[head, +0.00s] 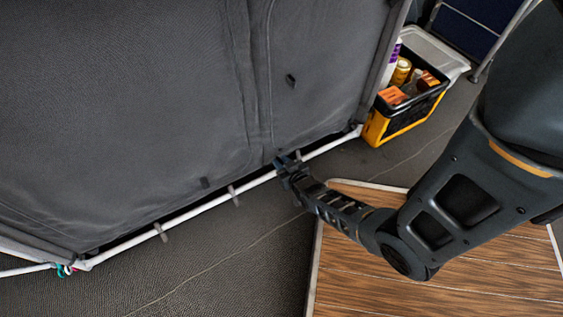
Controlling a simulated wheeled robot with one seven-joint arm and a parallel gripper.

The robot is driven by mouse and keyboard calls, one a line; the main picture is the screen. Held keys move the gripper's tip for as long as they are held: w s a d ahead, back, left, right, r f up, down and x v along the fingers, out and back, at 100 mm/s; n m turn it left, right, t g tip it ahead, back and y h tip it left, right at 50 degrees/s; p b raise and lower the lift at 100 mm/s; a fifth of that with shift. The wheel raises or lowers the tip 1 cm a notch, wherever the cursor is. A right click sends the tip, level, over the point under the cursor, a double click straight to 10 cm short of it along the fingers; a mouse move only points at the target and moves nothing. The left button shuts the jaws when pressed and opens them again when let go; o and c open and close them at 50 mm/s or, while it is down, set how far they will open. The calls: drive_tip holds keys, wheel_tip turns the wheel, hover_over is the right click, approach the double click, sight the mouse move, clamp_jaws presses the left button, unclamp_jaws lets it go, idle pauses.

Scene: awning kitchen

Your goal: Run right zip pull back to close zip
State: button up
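A dark grey fabric panel (150,90) fills the upper left of the head view, with seams running down to its lower edge. I cannot tell whether either is a zip pull. My gripper (284,163) is at the panel's lower edge by the foot of the seams. Its fingertips are small and dark against the fabric, so I cannot tell whether they are open or hold the right zip pull.
A white pole (200,207) with several short straps runs along the panel's lower edge. A black and yellow crate (385,125) of bottles and boxes stands at the right. A wooden board (380,275) lies beneath my arm. Grey floor (190,275) is clear at lower left.

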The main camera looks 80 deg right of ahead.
clamp_jaws()
idle(1.1)
